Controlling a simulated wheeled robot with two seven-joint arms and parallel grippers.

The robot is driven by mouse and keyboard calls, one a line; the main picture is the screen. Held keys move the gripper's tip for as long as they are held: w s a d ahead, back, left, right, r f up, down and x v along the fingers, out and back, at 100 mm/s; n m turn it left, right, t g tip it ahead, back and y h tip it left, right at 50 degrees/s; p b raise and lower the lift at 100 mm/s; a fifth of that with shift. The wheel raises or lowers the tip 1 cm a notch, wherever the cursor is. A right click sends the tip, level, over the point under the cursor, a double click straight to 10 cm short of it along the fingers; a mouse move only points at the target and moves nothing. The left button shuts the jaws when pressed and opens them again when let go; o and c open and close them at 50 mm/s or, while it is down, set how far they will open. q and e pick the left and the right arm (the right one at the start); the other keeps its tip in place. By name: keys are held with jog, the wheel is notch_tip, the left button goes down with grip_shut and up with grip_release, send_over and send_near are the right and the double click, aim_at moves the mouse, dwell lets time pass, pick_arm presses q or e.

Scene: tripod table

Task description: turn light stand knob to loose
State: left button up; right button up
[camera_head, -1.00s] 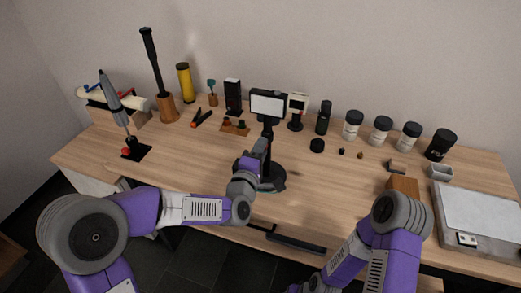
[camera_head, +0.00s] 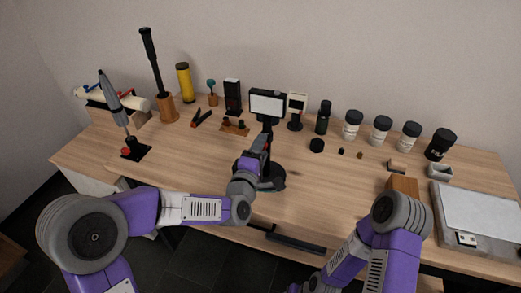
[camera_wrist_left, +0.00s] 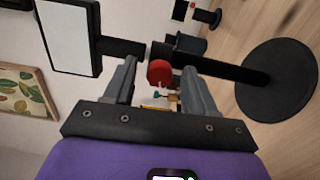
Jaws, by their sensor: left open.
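The light stand has a white rectangular lamp panel (camera_head: 267,103) on a black post and a round black base (camera_head: 272,179). In the left wrist view the panel (camera_wrist_left: 66,36) is at upper left and the base (camera_wrist_left: 277,80) at right. A red knob (camera_wrist_left: 159,72) shows at the post, between the fingers of my left gripper (camera_wrist_left: 160,78). The fingers are open, with gaps beside the knob. In the head view my left gripper (camera_head: 263,146) is at the post below the panel and hides the knob. My right gripper is out of view.
Several black-lidded jars (camera_head: 381,130) stand at the back right. A grey flat device (camera_head: 478,216) is on the right. A soldering-type stand (camera_head: 136,150) and a yellow cylinder (camera_head: 185,83) are on the left. Bare tabletop lies right of the base.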

pick_arm(q)
jog(key=v, duration=0.7)
jog(key=shift+s+p, duration=0.25)
jog(key=shift+p, duration=0.2)
jog(key=shift+a, duration=0.1)
